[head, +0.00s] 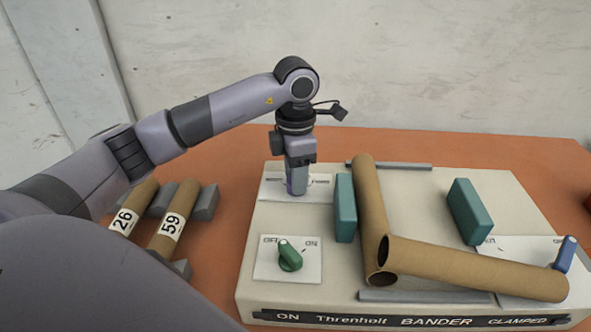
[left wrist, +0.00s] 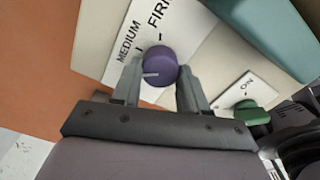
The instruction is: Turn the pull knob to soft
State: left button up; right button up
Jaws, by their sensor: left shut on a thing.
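The pull knob is a round purple knob (left wrist: 159,66) on a white label plate (left wrist: 122,62). In the left wrist view, MEDIUM and FIRM show on the plate; no soft label is visible. The knob's pale pointer line points left, below the MEDIUM tick. My left gripper (left wrist: 160,88) is shut on the knob, one finger on each side. In the head view my left gripper (head: 297,186) points down at the plate at the machine's back left, hiding most of the knob. My right gripper is not in view.
The cream machine (head: 420,205) carries a green OFF/ON knob (head: 289,256), teal blocks (head: 345,208) (head: 469,211), two cardboard tubes (head: 370,205) (head: 475,268) and a blue lever (head: 565,254).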

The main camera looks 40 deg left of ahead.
pick_arm(q)
jog(key=n, duration=0.3)
jog(key=shift+n+p, duration=0.4)
jog(key=shift+n, duration=0.6)
jog(key=o, duration=1.1)
jog(key=shift+c, duration=0.2)
jog(key=shift+r, duration=0.15)
notch_tip(320, 180, up, 7)
